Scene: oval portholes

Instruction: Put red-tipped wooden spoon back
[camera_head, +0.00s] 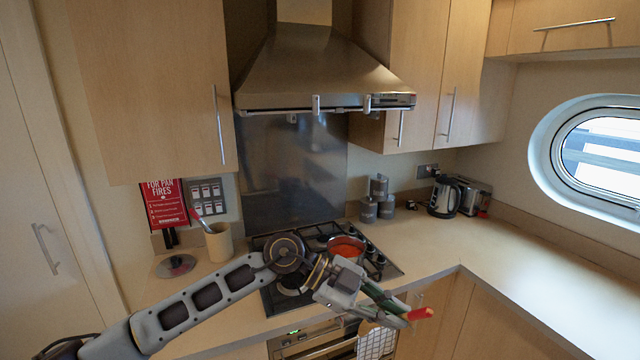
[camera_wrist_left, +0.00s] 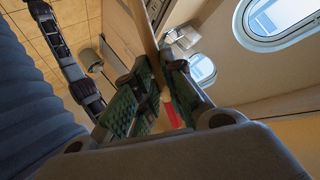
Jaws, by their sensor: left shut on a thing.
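My left gripper (camera_head: 393,306) reaches in over the front of the hob and is shut on the red-tipped wooden spoon. In the head view only the spoon's red tip (camera_head: 419,313) shows clearly, sticking out to the right past the fingers. In the left wrist view the green-padded fingers (camera_wrist_left: 158,92) close around the spoon's wooden shaft (camera_wrist_left: 146,32), with the red tip (camera_wrist_left: 170,112) below them. My right gripper is not in view.
A pan with orange-red contents (camera_head: 346,246) sits on the black gas hob (camera_head: 389,270). A pan lid (camera_head: 176,266) lies left of the utensil pot. Grey canisters (camera_head: 378,198) and a kettle (camera_head: 444,197) stand at the back. The right-hand worktop (camera_head: 520,250) is clear.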

